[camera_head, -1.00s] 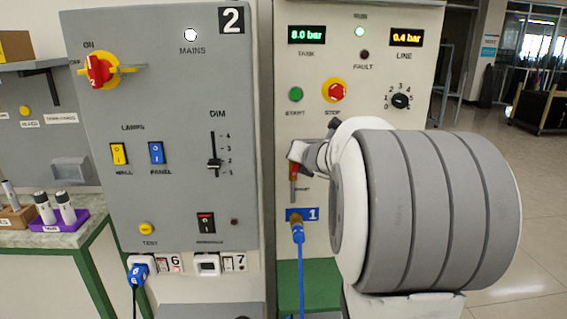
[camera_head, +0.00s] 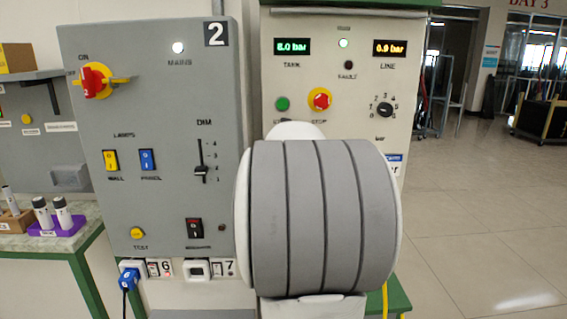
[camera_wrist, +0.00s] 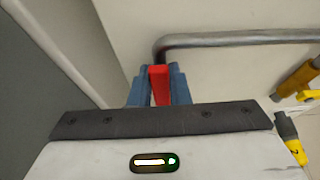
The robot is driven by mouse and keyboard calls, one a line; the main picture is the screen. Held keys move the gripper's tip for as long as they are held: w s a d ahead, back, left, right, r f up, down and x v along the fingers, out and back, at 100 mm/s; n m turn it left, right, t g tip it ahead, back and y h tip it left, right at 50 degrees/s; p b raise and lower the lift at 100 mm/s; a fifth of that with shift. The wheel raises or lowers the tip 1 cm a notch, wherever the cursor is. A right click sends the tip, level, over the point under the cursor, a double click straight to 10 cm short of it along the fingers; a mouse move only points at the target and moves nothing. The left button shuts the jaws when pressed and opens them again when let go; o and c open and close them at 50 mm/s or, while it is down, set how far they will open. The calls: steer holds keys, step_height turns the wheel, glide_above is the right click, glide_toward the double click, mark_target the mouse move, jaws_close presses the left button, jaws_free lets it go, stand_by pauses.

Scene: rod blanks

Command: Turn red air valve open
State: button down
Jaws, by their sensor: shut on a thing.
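In the wrist view, my gripper (camera_wrist: 158,88) is shut on the red valve handle (camera_wrist: 159,76), with one blue-grey finger on each side of it. A bent metal pipe (camera_wrist: 235,40) runs behind the handle to the right. In the head view my grey arm hides the valve and my gripper. On the pale panel (camera_head: 380,62), the LINE display (camera_head: 389,48) reads 0.9 bar and the TANK display (camera_head: 292,47) reads 8.0 bar.
A grey switch panel (camera_head: 125,200) marked 2 stands left of the pale panel. In the wrist view, a yellow fitting (camera_wrist: 297,80) and a yellow plug (camera_wrist: 290,138) are at the right. Open floor (camera_head: 480,220) lies to the right.

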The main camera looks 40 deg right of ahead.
steer(key=shift+f, duration=0.4)
steer(key=c, duration=1.4)
jaws_free()
steer(key=shift+w+r, duration=0.1)
steer(key=shift+o, duration=0.2)
steer(key=shift+r, duration=0.15)
steer(key=p+v, duration=0.2)
steer(key=v, duration=0.5)
steer(key=shift+s+a+r+p, duration=0.15)
steer(key=shift+s+a+p, duration=0.05)
steer(key=shift+s+p, duration=0.2)
